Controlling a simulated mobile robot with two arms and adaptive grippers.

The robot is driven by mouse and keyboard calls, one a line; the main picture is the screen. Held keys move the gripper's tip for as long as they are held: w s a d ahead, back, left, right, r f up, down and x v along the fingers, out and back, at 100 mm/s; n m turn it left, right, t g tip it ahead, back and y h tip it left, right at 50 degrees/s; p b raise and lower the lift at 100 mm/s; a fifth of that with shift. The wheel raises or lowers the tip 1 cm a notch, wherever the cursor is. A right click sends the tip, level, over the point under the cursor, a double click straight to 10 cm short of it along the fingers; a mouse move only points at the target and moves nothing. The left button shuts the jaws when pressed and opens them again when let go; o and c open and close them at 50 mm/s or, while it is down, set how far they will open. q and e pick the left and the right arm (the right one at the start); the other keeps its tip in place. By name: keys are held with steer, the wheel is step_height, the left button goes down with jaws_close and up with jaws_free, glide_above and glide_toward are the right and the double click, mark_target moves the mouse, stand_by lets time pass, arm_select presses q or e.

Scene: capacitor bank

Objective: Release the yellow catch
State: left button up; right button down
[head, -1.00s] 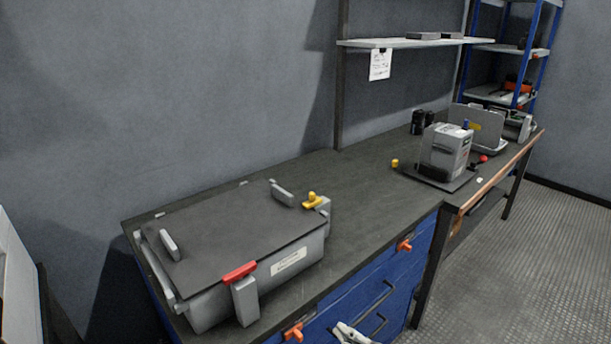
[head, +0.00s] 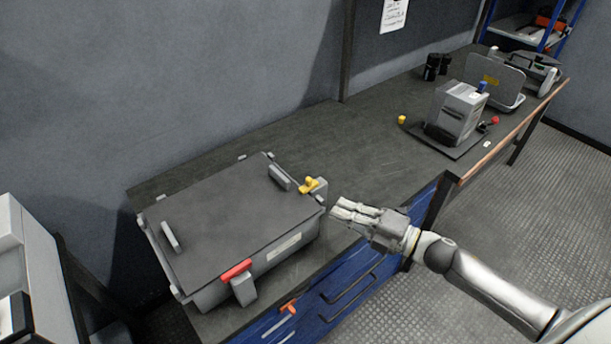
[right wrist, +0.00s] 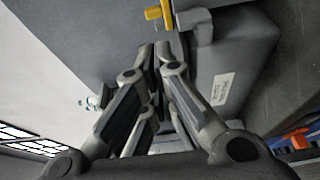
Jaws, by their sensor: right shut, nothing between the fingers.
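The grey box (head: 205,297) stands on the workbench with a dark flat lid (head: 220,215). The yellow catch (head: 308,186) sits at the lid's right edge, towards the back, on a grey block. A red catch (head: 236,270) is on the box's front side. My right gripper (head: 338,212) is shut and empty, just right of the box and a little in front of the yellow catch, apart from it. In the right wrist view the yellow catch (right wrist: 158,13) shows just beyond the fingertips (right wrist: 153,50). My left gripper is out of view.
Two grey handles stand on the lid, one of them at the left (head: 170,236). Further right on the bench are a grey device (head: 457,112) on a dark mat and a small yellow piece (head: 402,119). The bench top (head: 350,130) between is clear. Blue drawers (head: 345,290) are below.

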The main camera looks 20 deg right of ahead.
mark_target(310, 183)
steer(key=shift+r, duration=0.15)
steer(key=p+x, duration=0.2)
steer(key=x, duration=0.6)
steer(key=shift+w+a+r, duration=0.1)
steer(key=shift+w+a, duration=0.05)
steer(key=shift+w, duration=0.1)
steer(key=shift+x, duration=0.75)
steer(key=shift+s, duration=0.1)
steer(key=d, duration=0.1)
steer(key=w+d+b, duration=0.1)
steer(key=shift+d+f, duration=0.2)
steer(key=shift+d, duration=0.2)
steer(key=shift+w+d+r, duration=0.1)
steer(key=shift+d+r, duration=0.05)
steer(key=shift+d, duration=0.15)
